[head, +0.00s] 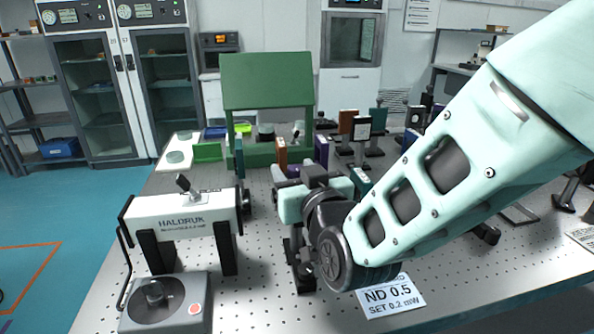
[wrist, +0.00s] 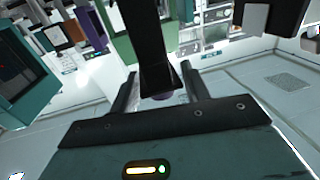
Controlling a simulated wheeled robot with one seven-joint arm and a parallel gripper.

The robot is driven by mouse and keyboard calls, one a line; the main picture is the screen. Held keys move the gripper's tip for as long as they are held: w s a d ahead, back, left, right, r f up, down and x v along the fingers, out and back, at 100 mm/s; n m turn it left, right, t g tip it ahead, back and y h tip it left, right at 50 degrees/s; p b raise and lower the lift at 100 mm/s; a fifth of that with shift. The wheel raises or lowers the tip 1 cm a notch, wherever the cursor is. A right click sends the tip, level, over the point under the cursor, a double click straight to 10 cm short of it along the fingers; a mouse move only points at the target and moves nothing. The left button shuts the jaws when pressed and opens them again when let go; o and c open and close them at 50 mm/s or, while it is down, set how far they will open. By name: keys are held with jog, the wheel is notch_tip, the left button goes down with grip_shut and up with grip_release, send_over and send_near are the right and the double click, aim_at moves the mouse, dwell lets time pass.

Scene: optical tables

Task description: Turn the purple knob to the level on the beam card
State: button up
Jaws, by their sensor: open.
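The beam card (head: 390,297) lies at the table's front and reads "ND 0.5" and "SET 0.2 mW". My gripper (head: 290,180) is above the table, beyond the white HALDRUK laser's right end; its fingertips are hard to make out there. In the wrist view my gripper (wrist: 158,70) has its two dark fingers apart, on either side of a black upright part. A small purple patch (wrist: 158,97), possibly the purple knob, shows between the fingers at the foot of that part. Most of it is hidden, and I cannot tell whether the fingers touch it.
The HALDRUK laser (head: 185,220) stands on black legs at left, behind a grey control box (head: 165,303) with a dial and red button. A green hood (head: 268,82) and several upright optics stand behind my gripper. The perforated table's (head: 265,300) front middle is mostly clear.

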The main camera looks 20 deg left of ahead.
jog(key=c, duration=1)
jog(key=shift+f+b, duration=0.1)
jog(key=shift+b, duration=0.25)
jog(key=shift+w+d+f+n+g+y+b, duration=0.1)
jog(key=shift+f+n+g+y+b, duration=0.05)
jog(key=shift+n+g+y+b, duration=1.05)
jog(key=shift+g+y+b, duration=0.15)
jog(key=shift+b, duration=0.35)
jog(key=shift+r+n+g+y+b, duration=0.3)
jog(key=shift+n+g+y, duration=0.25)
jog(key=shift+g, duration=0.3)
